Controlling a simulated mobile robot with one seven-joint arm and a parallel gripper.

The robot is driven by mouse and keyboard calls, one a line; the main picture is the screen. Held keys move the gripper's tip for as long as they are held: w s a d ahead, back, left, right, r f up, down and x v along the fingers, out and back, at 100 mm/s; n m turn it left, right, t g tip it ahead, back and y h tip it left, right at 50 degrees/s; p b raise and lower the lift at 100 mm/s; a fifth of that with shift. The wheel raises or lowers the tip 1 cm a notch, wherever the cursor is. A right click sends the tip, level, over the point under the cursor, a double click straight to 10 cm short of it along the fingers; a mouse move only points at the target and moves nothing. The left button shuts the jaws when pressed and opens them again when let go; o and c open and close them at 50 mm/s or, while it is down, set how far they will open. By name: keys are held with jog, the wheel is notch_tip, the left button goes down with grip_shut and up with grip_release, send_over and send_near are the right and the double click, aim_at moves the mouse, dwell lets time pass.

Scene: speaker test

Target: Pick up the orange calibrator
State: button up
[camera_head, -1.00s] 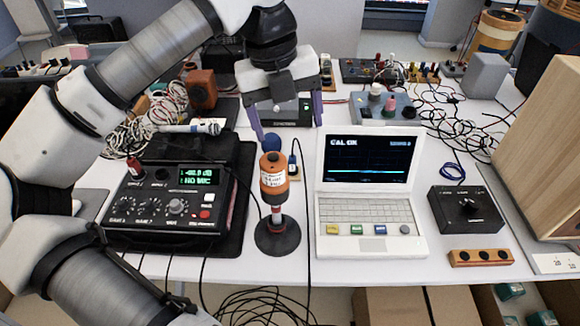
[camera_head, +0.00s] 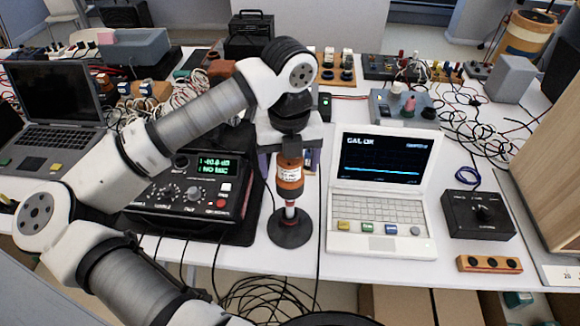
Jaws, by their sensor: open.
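The orange calibrator (camera_head: 290,175) is an upright cylinder with a white label. It sits on a red and white post above a dark round base (camera_head: 290,232), near the table's front edge. My gripper (camera_head: 288,160) is at the calibrator's upper part, with the arm coming down from above. Its purple fingers are apart, one showing to the left of the calibrator and one to the right. I cannot tell whether they touch it. The calibrator's top is partly hidden by my gripper and wrist.
A black meter with a green display (camera_head: 195,190) stands close on the left. A white laptop-like device (camera_head: 380,190) stands close on the right. A black knob box (camera_head: 478,214) and a wooden cabinet (camera_head: 550,150) are further right. Cables hang at the front edge.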

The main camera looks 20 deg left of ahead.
jog(key=shift+f, duration=1.4)
jog(key=c, duration=1.3)
jog(key=shift+c, duration=0.2)
jog(key=shift+r, duration=0.1)
notch_tip(320, 180, up, 20)
jog(key=b, duration=0.3)
